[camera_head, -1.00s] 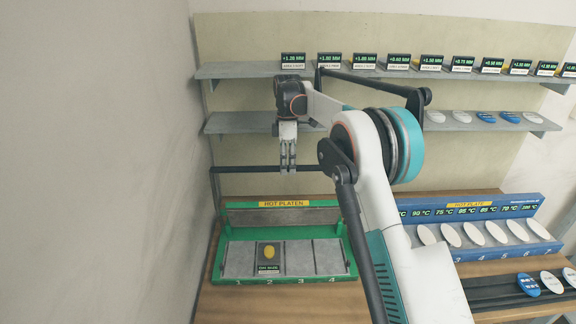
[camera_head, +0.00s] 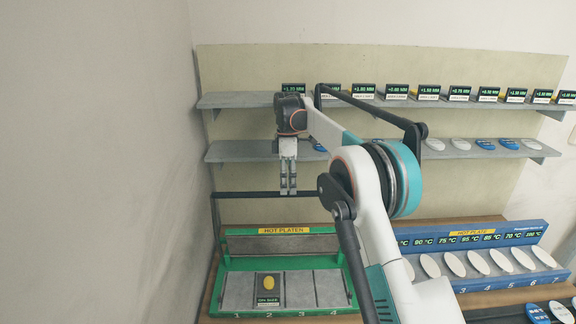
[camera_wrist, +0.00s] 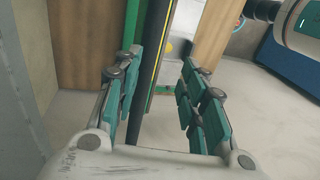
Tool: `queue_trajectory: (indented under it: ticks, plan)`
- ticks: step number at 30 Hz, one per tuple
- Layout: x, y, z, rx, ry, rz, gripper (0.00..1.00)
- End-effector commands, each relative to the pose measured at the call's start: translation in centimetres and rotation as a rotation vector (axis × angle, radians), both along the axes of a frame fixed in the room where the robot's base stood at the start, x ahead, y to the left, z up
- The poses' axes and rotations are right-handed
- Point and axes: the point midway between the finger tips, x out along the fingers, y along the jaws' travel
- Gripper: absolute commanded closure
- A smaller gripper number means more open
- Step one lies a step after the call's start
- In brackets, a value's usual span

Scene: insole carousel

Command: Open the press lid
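The green-framed press (camera_head: 345,278), labelled HOT PLATEN, stands at the left of the bench in the head view. Its lid (camera_head: 285,244) is tilted up at the back, and the numbered grey base pads are exposed. A black bar (camera_head: 245,195) runs level above and behind the lid, with an upright at its left end. My gripper (camera_head: 288,190) points down at this bar. In the wrist view my gripper (camera_wrist: 160,105) shows its teal finger pads spread apart, with a dark bar (camera_wrist: 157,55) running between and beyond them. Contact with the bar cannot be told.
A dark tile with a yellow oval (camera_head: 268,285) lies on pad 2. The blue hot plate rack (camera_head: 480,280) with white insoles stands to the right. Two grey shelves (camera_head: 235,98) with displays and insoles span the back wall. A plain wall closes the left side.

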Motion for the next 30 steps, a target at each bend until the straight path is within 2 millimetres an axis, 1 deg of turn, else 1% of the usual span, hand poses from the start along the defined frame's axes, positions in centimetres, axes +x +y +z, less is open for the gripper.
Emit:
queue_trajectory:
  ticks: [1, 3, 6, 9, 13, 19, 30]
  plan:
    - [0.3, 0.0, 0.9, 0.0, 0.0, 0.0, 0.62]
    - [0.5, -0.1, 2.2, 0.0, 0.0, 0.0, 0.62]
    - [0.9, -0.1, 3.8, 0.0, -0.001, 0.0, 0.62]
    - [1.1, -0.1, 5.3, 0.0, -0.001, 0.0, 0.62]
    - [1.5, -0.1, 6.4, 0.0, -0.001, -0.001, 0.62]
    - [1.6, -0.1, 7.5, 0.0, -0.001, -0.001, 0.62]
    - [1.6, -0.1, 7.8, 0.0, -0.002, -0.001, 0.62]
